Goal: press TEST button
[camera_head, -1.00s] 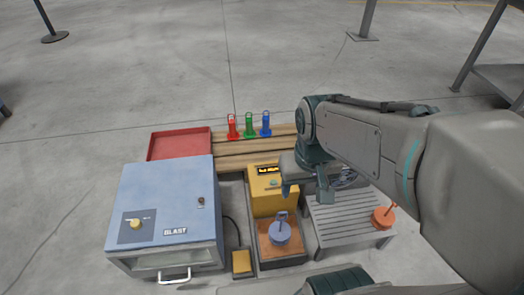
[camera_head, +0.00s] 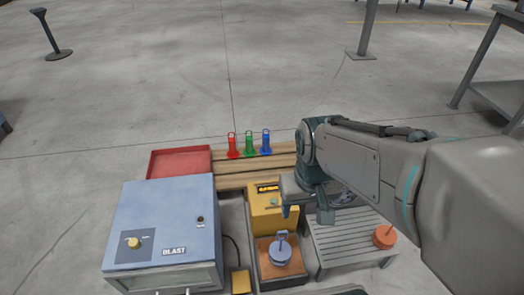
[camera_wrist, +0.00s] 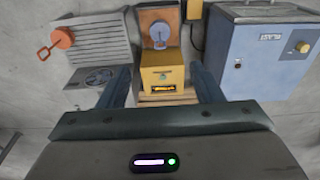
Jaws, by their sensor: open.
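A yellow box (camera_head: 265,215) with a dark display (camera_head: 268,188) stands at the middle of the equipment. A small teal button (camera_head: 273,202) is on its face; its label is too small to read. The box also shows in the wrist view (camera_wrist: 160,64), with the button (camera_wrist: 164,76) above the lit display. My gripper (camera_head: 307,212) is open and empty, at the right side of the box in the head view. In the wrist view its two fingers (camera_wrist: 160,72) spread to either side of the box, apart from the button.
A blue BLAST cabinet (camera_head: 163,220) stands left. A blue-grey handled piece (camera_head: 280,250) sits before the box. An orange piece (camera_head: 384,237) rests on a slatted grey stand (camera_head: 350,240). Red, green and blue handles (camera_head: 249,144) and a red tray (camera_head: 180,161) are behind.

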